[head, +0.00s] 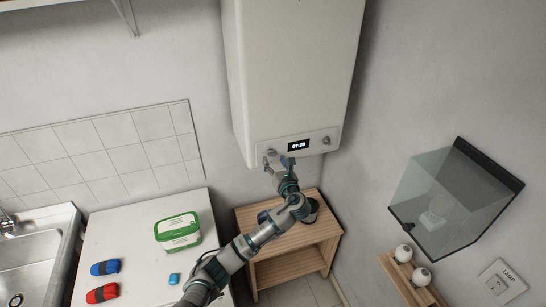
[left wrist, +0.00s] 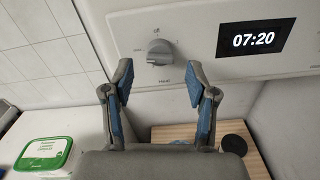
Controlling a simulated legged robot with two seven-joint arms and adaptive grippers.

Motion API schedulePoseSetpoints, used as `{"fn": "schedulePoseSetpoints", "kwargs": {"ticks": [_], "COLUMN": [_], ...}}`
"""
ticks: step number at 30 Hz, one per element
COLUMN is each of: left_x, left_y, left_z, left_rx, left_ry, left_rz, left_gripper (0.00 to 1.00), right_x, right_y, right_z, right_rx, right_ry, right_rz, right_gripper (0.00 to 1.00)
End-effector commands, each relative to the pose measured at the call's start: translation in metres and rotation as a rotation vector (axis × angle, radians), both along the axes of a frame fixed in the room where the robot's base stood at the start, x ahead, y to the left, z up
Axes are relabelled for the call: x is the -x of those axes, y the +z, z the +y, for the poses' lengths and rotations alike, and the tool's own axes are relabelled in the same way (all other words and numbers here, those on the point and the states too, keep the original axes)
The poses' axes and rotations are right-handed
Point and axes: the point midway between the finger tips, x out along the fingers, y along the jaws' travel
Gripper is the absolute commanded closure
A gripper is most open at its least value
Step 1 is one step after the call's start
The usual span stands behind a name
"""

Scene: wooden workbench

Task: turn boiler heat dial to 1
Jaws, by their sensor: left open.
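The white boiler (head: 295,70) hangs on the wall, with a control panel along its lower front. My left gripper (head: 277,161) is open just below and in front of this dial. In the left wrist view its fingers (left wrist: 158,78) stand either side below the dial, apparently apart from it. My right gripper is out of view.
The display (left wrist: 257,39) reads 07:20, right of the dial. A second knob (head: 326,140) is at the panel's right. Below are a wooden stand (head: 290,265) and a white counter with a green-lidded tub (head: 178,232). A glass lamp box (head: 450,195) is at right.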

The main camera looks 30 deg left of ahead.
Motion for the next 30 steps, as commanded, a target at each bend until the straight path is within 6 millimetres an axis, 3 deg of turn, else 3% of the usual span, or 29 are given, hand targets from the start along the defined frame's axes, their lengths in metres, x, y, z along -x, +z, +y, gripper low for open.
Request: {"fn": "schedulePoseSetpoints", "kwargs": {"ticks": [6,16,23,30], "left_x": [-0.015,-0.017,-0.017,-0.017], "left_y": [0.0,0.0,-0.001,-0.001], "left_z": [0.018,0.02,0.02,0.02], "left_rx": [0.0,0.0,0.0,0.006], "left_ry": [0.001,0.0,-0.001,-0.001], "left_rz": [0.0,0.0,0.0,-0.005], "left_gripper": [0.42,0.42,1.0,1.0], "right_x": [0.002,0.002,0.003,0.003], "right_y": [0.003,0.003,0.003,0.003], "right_z": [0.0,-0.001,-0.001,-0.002], "right_rx": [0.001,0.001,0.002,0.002], "right_ry": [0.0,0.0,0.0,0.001], "right_rz": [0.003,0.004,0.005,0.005], "right_gripper": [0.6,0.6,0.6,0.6]}}
